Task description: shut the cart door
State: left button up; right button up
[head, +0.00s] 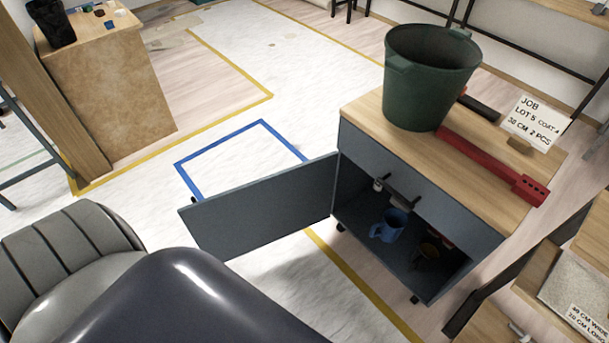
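The cart (480,180) stands at the right of the head view, with a wooden top and dark grey sides. Its grey door (262,207) stands wide open, swung out to the left from the left edge of the cart's front. The open compartment holds a blue mug (390,226), a dark mug (428,252) and a small pale item (378,185) towards the back. A drawer front with a dark handle (405,190) is above the opening. Neither of my grippers shows, and nothing is seen touching the door.
A green bucket (428,85), a long red tool (490,165) and a job sign (533,120) are on the cart top.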

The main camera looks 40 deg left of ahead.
aim_at(233, 223)
jog(key=j+z, duration=0.25)
jog(key=z, duration=0.15)
jog(key=j+z, duration=0.2)
jog(key=z, duration=0.15)
jog(key=k+j+z, duration=0.1)
jog(key=z, duration=0.3)
jog(key=k+j+z, duration=0.15)
jog(key=j+z, duration=0.25)
jog(key=l, duration=0.1)
